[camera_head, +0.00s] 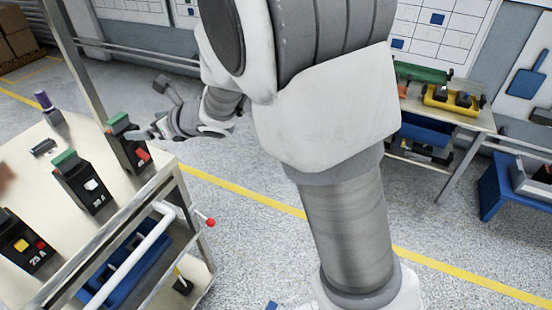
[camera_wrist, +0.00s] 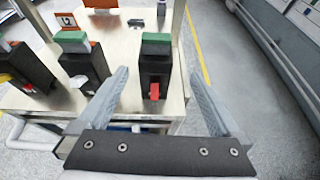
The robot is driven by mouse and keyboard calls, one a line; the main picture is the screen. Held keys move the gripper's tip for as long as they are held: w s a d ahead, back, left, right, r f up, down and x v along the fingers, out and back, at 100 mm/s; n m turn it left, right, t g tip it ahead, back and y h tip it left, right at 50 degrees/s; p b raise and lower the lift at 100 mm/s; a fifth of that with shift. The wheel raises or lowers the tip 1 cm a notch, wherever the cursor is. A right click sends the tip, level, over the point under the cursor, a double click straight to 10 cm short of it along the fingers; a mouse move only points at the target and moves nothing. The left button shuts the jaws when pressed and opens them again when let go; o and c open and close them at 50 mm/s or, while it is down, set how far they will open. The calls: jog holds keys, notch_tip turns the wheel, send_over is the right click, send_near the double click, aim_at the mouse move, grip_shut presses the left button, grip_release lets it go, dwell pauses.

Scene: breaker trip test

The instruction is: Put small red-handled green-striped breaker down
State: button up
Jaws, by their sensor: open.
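The small red-handled green-striped breaker (camera_head: 127,147) stands upright on the light bench top, near its right edge in the head view. It is a black block with a green band on top. In the wrist view the breaker (camera_wrist: 155,66) is framed between my fingers, beyond their tips. Its red handle (camera_wrist: 154,90) sits low on the front face; I cannot tell its exact switch position. My gripper (camera_head: 150,110) is open and empty, close beside the breaker in the head view; it also shows in the wrist view (camera_wrist: 158,76). I see no contact with the handle.
A similar green-topped breaker with a white handle (camera_head: 85,184) stands next to it. A larger black breaker (camera_head: 24,246) with yellow and red parts is further along. A purple-topped item (camera_head: 47,108) stands behind. A white rail (camera_head: 130,256) runs along the bench side.

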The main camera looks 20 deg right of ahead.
jog(key=s+d+r+m+t+h, duration=0.1)
jog(key=s+d+r+m+h, duration=0.15)
jog(key=d+m, duration=0.55)
jog(key=s+d+r+m+h, duration=0.2)
jog(key=d+r+m+h, duration=0.1)
jog(key=d+m, duration=0.45)
jog(key=s+d+r+m+t+h, duration=0.1)
jog(key=s+d+r+m+h, duration=0.15)
jog(key=d+m, duration=0.55)
jog(key=s+d+f+m+g+h, duration=0.1)
jog(key=s+d+m+g, duration=0.1)
jog(key=s+m, duration=0.9)
jog(key=s+d+f+m+g+h, duration=0.1)
jog(key=s+d+m+g, duration=0.1)
jog(key=s+m, duration=0.8)
jog(key=shift+s+f+m+g, duration=0.35)
jog(key=shift+s+g, duration=0.2)
jog(key=shift+g, duration=0.15)
jog(key=shift+c, duration=0.2)
